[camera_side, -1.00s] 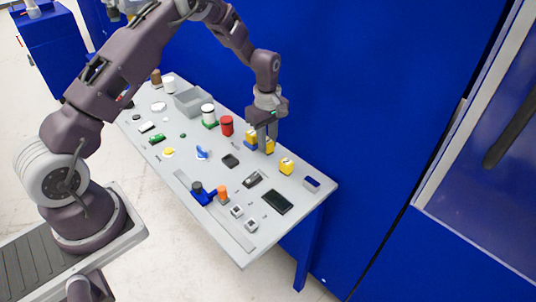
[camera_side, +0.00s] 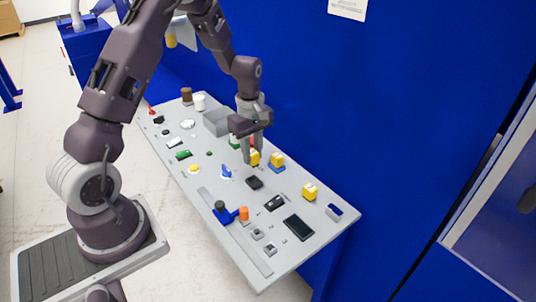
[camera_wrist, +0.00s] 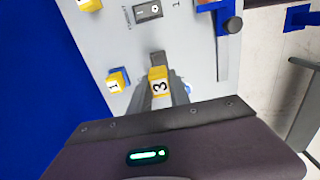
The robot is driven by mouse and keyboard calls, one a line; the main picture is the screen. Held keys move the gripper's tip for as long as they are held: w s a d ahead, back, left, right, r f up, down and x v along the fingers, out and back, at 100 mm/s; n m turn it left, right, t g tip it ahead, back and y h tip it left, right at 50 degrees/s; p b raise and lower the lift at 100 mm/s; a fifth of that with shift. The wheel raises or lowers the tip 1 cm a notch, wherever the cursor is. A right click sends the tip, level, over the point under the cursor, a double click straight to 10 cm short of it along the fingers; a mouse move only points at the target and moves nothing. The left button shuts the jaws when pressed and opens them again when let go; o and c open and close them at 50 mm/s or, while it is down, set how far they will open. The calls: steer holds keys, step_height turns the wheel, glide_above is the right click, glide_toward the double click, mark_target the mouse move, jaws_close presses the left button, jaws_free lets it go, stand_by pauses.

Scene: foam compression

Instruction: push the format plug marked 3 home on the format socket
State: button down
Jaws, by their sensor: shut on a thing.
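The yellow plug marked 3 (camera_wrist: 159,80) is between my fingers in the wrist view, its number facing the camera. In the side view my gripper (camera_side: 252,160) is shut on this plug (camera_side: 255,158), which appears to be held above the table. A low dark block (camera_side: 255,183), possibly the format socket, lies on the table just below the plug in the side view. In the wrist view the dark block (camera_wrist: 157,57) shows just beyond the plug, partly hidden by it. I cannot see contact between them.
A yellow plug marked 1 (camera_wrist: 116,82) sits on a blue base, also in the side view (camera_side: 277,158). Another yellow plug (camera_side: 310,192) stands to the right. A grey device (camera_side: 274,203), a black panel (camera_side: 298,228) and a blue fixture (camera_side: 226,214) lie nearer the front.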

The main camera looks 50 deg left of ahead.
mark_target(253, 167)
steer(key=shift+f, duration=2.75)
steer(key=shift+f, duration=0.9)
steer(key=c, duration=1.1)
jaws_free()
steer(key=shift+c, duration=0.2)
